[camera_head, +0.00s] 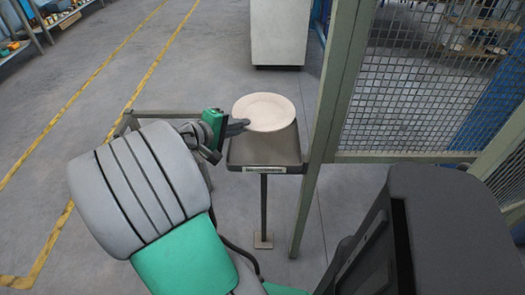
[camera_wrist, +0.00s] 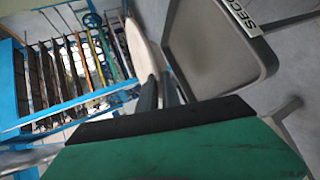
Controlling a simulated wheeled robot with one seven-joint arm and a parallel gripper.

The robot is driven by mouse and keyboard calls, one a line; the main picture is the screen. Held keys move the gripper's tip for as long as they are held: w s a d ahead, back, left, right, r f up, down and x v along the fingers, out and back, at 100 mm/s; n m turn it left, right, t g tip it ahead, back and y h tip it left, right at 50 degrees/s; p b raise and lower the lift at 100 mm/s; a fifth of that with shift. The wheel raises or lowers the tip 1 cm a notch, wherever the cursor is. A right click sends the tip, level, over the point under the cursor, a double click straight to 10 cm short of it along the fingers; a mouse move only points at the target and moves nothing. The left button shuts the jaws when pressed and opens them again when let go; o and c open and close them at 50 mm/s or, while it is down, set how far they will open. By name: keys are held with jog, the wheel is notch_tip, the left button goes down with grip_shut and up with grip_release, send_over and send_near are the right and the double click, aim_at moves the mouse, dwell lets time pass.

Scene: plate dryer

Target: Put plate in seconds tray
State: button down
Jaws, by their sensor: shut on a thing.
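A pale round plate (camera_head: 264,111) is held by its near left edge in my gripper (camera_head: 238,127). In the wrist view the plate (camera_wrist: 140,44) shows nearly edge-on, and my gripper's fingers (camera_wrist: 158,94) are closed at its rim. The grey seconds tray (camera_head: 262,157) stands on a thin post, with a white label on its front edge. In the head view the plate overlaps the tray's back part and seems raised above it. In the wrist view the tray (camera_wrist: 258,76) is right of the plate, its label partly cut off. The tray's visible surface looks empty.
A green-grey fence post (camera_head: 335,100) and a mesh panel (camera_head: 415,95) stand close right of the tray. A pale cabinet (camera_head: 279,35) is behind. The wrist view shows a blue rack (camera_wrist: 18,92) with several slats. Open floor lies left.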

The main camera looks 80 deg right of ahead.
aim_at(244, 159)
jog(key=f+b, duration=0.2)
jog(key=f, duration=0.8)
jog(key=shift+s, duration=0.2)
jog(key=c, duration=2)
grip_release()
jog(key=shift+f, duration=0.1)
jog(key=shift+o, duration=0.9)
